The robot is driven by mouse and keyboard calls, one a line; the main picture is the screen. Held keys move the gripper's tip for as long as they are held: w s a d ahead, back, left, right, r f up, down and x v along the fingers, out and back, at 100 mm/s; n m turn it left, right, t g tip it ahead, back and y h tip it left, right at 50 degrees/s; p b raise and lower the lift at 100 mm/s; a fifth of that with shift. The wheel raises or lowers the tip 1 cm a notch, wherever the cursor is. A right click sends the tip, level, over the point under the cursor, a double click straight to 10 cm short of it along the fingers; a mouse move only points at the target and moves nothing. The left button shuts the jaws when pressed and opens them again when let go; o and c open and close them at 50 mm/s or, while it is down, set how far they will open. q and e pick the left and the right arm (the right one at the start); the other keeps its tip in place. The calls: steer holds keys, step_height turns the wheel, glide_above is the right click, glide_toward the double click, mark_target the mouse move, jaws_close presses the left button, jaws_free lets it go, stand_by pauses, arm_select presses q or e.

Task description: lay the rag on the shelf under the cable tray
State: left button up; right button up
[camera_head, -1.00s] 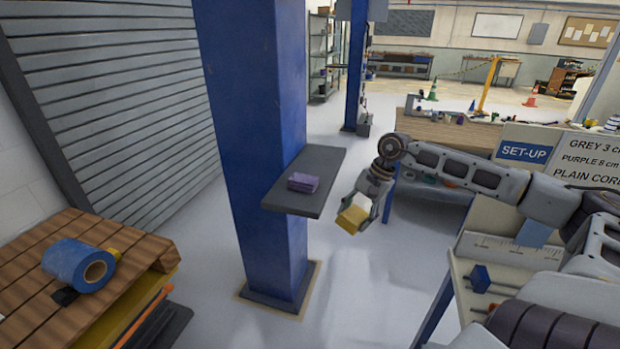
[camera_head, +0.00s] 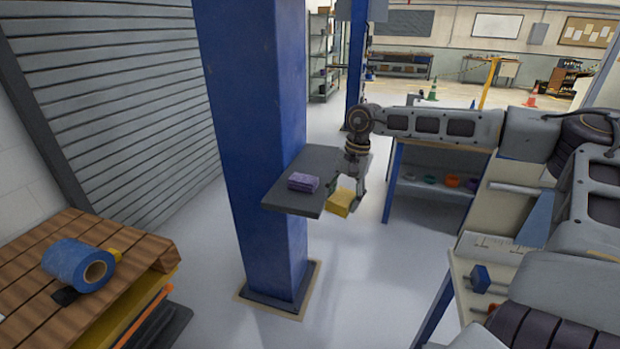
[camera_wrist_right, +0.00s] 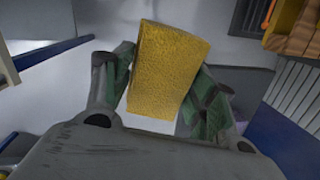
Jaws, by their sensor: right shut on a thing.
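A dark grey shelf (camera_head: 290,203) juts from a blue pillar. A purple folded cloth-like bundle (camera_head: 303,182) lies flat on it. My right gripper (camera_head: 343,200) is shut on a yellow, coarse-textured block (camera_head: 341,204), which looks like a sponge or folded rag; I cannot tell which. In the head view the block hangs just right of the shelf's right edge, and I cannot tell its height against the shelf. In the right wrist view the block (camera_wrist_right: 167,70) sits tilted between both green-padded fingers. My left gripper is out of view. I cannot make out a cable tray.
The blue pillar (camera_head: 250,110) stands directly behind the shelf. A wooden-slatted stack (camera_head: 80,255) with a blue roll (camera_head: 78,266) is at lower left. A bench with an under-shelf (camera_head: 430,190) stands to the right. The floor between is clear.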

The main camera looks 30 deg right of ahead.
steer(key=shift+n+h, duration=0.6)
steer(key=shift+n, duration=0.1)
steer(key=shift+w+a+r, duration=0.5)
steer(key=shift+a+r, duration=0.15)
steer(key=shift+r, duration=0.1)
steer(key=shift+w+a+r, duration=0.45)
steer(key=shift+a+r, duration=0.2)
steer(key=shift+r, duration=0.1)
steer(key=shift+w+a+r+n+g+h, duration=0.15)
steer(key=shift+w+a+r+n+h, duration=0.1)
steer(key=shift+a+r, duration=0.3)
steer(key=shift+w+a+r+n+g+h, duration=0.15)
steer(key=shift+w+a+r, duration=0.15)
steer(key=shift+a, duration=0.35)
